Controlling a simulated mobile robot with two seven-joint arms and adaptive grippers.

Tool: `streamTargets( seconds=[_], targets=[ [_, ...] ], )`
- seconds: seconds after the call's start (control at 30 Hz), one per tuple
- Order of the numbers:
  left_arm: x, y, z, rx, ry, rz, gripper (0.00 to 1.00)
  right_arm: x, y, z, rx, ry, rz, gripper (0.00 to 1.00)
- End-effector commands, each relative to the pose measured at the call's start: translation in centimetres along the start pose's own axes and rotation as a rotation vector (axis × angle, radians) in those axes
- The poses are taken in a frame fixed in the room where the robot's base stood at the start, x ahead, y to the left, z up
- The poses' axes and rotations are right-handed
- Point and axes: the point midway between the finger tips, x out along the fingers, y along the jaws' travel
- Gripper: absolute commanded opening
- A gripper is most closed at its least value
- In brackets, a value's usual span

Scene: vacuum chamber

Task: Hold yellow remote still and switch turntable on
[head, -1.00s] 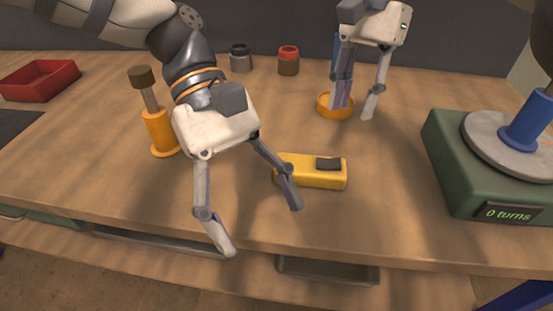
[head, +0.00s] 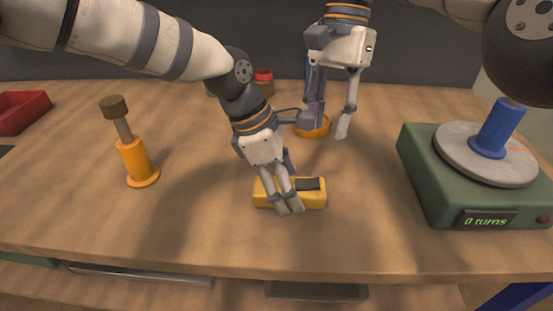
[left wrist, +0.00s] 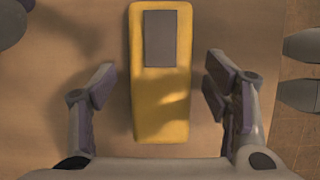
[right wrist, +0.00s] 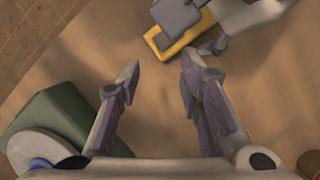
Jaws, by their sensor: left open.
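The yellow remote (head: 318,198) lies flat on the table with a dark grey button pad (head: 308,184) on top. My left gripper (head: 291,208) is low over the remote's left part. In the left wrist view the remote (left wrist: 160,105) lies between its two open fingers, with a gap on each side. My right gripper (head: 328,130) is open and empty, farther back beyond the remote. The remote also shows in the right wrist view (right wrist: 178,42), ahead of the right fingers and partly covered by my left gripper. The turntable (head: 425,180) is a green box with a grey disc, blue post and display reading "0 turns".
An orange cylinder with a brown-topped rod (head: 133,158) stands at the left. An orange round base (head: 312,132) is behind my right gripper. A red tray (head: 22,112) and a red-lidded jar (head: 264,82) are farther back. The table's front is clear.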

Motion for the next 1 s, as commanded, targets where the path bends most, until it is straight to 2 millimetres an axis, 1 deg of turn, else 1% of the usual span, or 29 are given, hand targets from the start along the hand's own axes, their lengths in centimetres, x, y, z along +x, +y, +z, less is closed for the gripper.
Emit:
streamTargets(
  seconds=[0.1,0.33,0.37,0.4,0.47,0.5,0.57,0.6,0.63,0.67,0.7,0.77,0.8,0.87,0.97,1.0],
  targets=[
    [0.8,0.0,0.0,0.0,0.001,-0.001,0.7,0.0,0.0,0.0,0.0,0.0,0.0,0.33],
    [0.9,0.0,0.0,0.001,0.001,0.0,0.7,0.0,0.0,0.0,0.0,0.001,0.0,0.33],
    [0.9,0.0,0.0,0.001,0.001,0.0,0.68,0.0,0.0,0.0,0.0,0.0,0.0,0.33],
    [0.9,0.0,0.0,0.001,0.001,0.0,0.59,0.0,0.0,0.0,0.0,0.0,0.0,0.33],
    [0.9,0.0,0.0,0.001,0.001,0.0,0.45,0.0,0.0,0.0,0.0,0.0,0.0,0.33],
    [0.9,0.0,0.0,0.001,0.001,0.0,0.36,0.0,0.0,0.0,0.0,0.0,0.0,0.33],
    [0.9,0.0,0.0,0.001,0.001,0.0,0.22,0.0,0.0,0.0,0.0,0.0,0.0,0.33],
    [0.9,0.0,0.0,0.001,0.001,0.0,0.13,0.0,0.0,0.0,0.0,0.0,0.0,0.33],
    [0.9,0.0,0.0,0.001,0.001,0.0,0.11,0.0,0.0,0.0,0.0,0.0,0.0,0.33],
    [0.9,0.0,0.0,0.001,0.001,0.0,0.11,0.0,0.0,0.0,0.0,0.0,0.0,0.31],
    [0.9,0.0,0.0,0.001,0.001,0.0,0.11,0.0,0.0,0.0,-0.004,0.0,-0.001,0.22],
    [0.9,0.0,0.0,0.001,0.001,0.0,0.11,-0.1,0.2,-0.2,-0.035,-0.002,-0.009,0.08],
    [0.9,0.0,0.0,0.001,0.001,0.0,0.11,-0.2,0.4,-0.5,-0.085,-0.006,-0.02,0.0],
    [0.9,0.0,0.0,0.001,0.001,-0.001,0.11,-0.4,0.9,-1.1,-0.208,-0.012,-0.05,0.0],
    [0.9,0.0,0.0,0.001,0.001,0.0,0.11,-0.9,2.0,-2.2,-0.526,-0.008,-0.134,0.0],
    [0.9,0.0,0.0,0.001,0.001,-0.001,0.11,-1.1,2.4,-2.5,-0.672,0.004,-0.174,0.0]
  ],
)
